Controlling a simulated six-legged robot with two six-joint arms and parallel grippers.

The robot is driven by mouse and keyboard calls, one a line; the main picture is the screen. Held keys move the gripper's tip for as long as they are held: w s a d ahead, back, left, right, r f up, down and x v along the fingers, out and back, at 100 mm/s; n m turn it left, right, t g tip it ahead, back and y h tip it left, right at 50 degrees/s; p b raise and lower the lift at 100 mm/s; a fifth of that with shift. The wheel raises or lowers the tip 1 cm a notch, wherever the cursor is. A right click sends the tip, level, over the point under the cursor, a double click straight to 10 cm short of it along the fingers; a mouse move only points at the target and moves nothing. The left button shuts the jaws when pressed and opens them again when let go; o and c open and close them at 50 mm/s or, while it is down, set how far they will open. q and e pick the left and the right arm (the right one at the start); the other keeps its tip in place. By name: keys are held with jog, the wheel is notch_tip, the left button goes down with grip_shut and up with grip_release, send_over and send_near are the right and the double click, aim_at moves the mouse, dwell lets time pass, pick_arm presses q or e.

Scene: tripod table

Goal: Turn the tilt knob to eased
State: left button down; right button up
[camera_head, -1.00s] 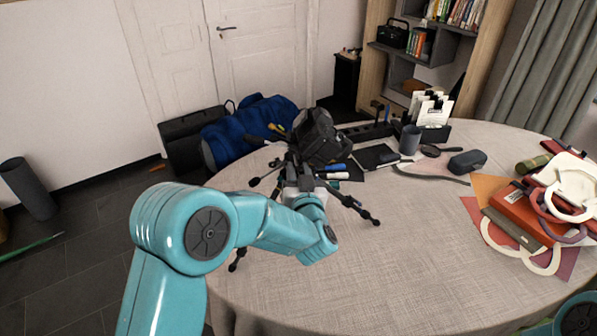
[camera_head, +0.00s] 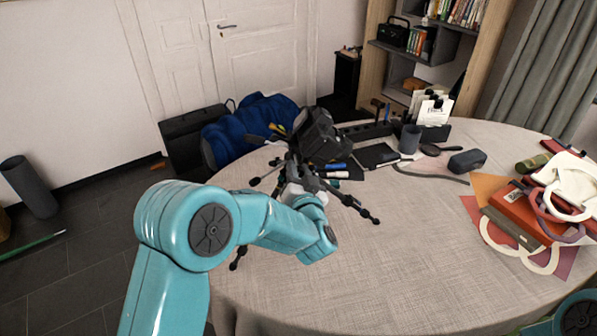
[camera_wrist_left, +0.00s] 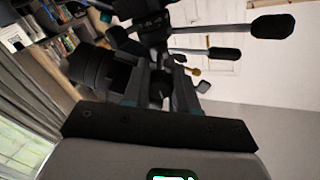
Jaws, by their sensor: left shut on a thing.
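A black tripod (camera_head: 361,211) with a dark camera (camera_head: 320,137) on its head stands on the round table (camera_head: 400,270). Its lens (camera_wrist_left: 88,70) and its handles (camera_wrist_left: 272,27) with dark grips show in the left wrist view. My left gripper (camera_wrist_left: 160,88) is at the tripod head, just below the camera. Its jaws are shut on a small dark knob (camera_wrist_left: 158,94), seen between the fingers. In the head view my own wrist mostly hides the gripper and the knob. The knob's marking cannot be read. My right gripper is out of view.
Pens (camera_head: 338,167), a dark tablet (camera_head: 375,156), a grey cup (camera_head: 410,139) and a dark case (camera_head: 467,161) lie behind and right of the tripod. A red book (camera_head: 522,212) is at the right. The front of the table is clear.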

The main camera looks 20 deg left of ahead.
pick_arm(q)
jog(key=c, duration=1.2)
grip_release()
jog(key=shift+o, duration=0.2)
jog(key=shift+s+d, duration=0.3)
jog(key=shift+s, duration=0.15)
jog(key=b+v, duration=0.2)
jog(key=v, duration=1.3)
jog(key=shift+b, duration=0.35)
jog(key=shift+s, duration=0.15)
